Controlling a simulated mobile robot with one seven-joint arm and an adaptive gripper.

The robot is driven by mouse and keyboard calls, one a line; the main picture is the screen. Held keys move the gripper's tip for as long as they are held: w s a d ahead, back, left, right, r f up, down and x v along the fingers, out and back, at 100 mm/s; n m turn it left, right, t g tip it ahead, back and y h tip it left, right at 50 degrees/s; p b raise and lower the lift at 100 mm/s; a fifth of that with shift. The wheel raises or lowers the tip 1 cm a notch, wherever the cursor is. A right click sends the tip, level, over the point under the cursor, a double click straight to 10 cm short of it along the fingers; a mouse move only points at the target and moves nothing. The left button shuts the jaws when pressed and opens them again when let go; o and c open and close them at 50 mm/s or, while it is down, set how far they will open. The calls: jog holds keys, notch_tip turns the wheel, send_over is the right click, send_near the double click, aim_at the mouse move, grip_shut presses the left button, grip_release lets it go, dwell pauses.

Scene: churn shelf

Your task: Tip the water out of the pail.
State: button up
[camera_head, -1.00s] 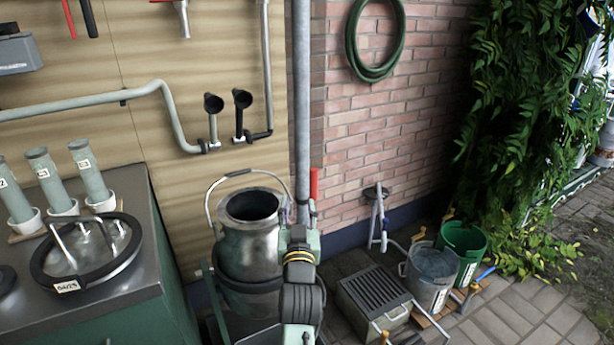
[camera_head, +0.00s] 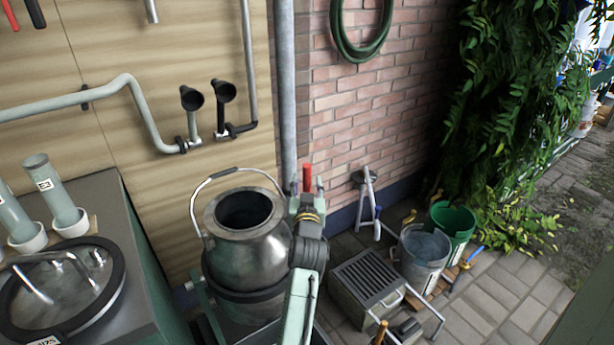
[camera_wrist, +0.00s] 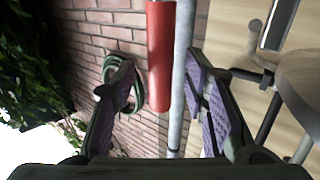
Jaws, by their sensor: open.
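A steel churn-shaped pail (camera_head: 245,240) with a raised wire bail sits upright in a dark ring of a green stand. Its mouth is open and dark; I cannot tell whether water is inside. Its steel edge also shows at the right of the wrist view (camera_wrist: 303,80). An upright red handle (camera_head: 308,174) stands just right of the pail. My gripper (camera_head: 307,186) is open at this handle. In the wrist view the red handle (camera_wrist: 160,60) stands between the two purple-padded fingers, with clear gaps on both sides.
A grey bucket (camera_head: 419,270) with water in it and a green bucket (camera_head: 460,222) stand on the paving at right. A slotted grey box (camera_head: 368,280) is nearer. A steel counter (camera_head: 128,235) is at left. A grey pipe (camera_head: 287,90) runs up the wall behind.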

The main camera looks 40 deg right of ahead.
jog(key=shift+x, duration=1.25)
jog(key=shift+c, duration=0.5)
grip_shut()
